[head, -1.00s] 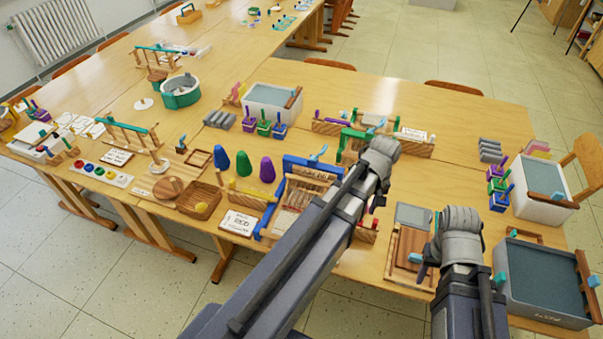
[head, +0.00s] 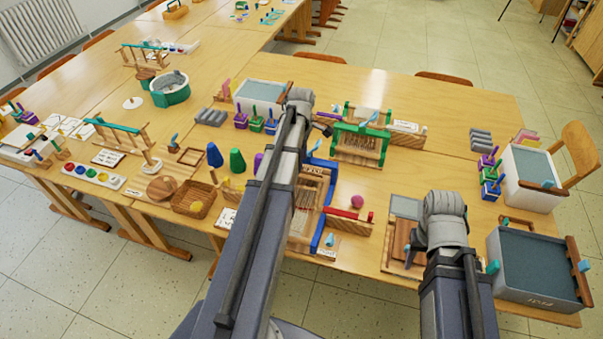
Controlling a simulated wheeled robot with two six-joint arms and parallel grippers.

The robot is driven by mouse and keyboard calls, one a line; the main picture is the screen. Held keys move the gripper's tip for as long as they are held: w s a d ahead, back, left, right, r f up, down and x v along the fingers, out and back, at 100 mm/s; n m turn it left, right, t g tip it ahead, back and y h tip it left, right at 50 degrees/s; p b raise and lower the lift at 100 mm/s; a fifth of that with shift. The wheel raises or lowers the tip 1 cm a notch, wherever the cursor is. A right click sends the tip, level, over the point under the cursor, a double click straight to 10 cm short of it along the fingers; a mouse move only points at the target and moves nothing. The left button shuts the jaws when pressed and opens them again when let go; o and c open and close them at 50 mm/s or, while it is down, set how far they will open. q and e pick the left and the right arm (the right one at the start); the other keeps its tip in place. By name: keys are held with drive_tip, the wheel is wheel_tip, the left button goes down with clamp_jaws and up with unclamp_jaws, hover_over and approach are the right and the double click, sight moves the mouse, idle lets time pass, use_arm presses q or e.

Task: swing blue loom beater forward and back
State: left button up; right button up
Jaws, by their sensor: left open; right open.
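A wooden loom (head: 308,187) with a blue beater frame (head: 326,205) stands near the table's front edge. Its right blue side and part of its blue top show, with a small light-blue piece at the top. Its left side is hidden behind my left arm. My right gripper (head: 412,250) is over the wooden board right of the loom, open, fingers mostly hidden.
A loom with a green beater (head: 360,143) stands behind and right. A red bar (head: 347,214) and a pink ball (head: 357,201) are right of the blue loom. Cones (head: 237,160) and a basket (head: 194,199) stand left. A grey tub (head: 538,265) is at the right.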

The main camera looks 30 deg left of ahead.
sight(302, 175)
use_arm(q)
wheel_tip(302, 175, down, 7)
drive_tip(key=b, duration=0.6)
drive_tip(key=shift+r, duration=0.1)
drive_tip(key=shift+c, duration=0.3)
clamp_jaws()
idle(0.8)
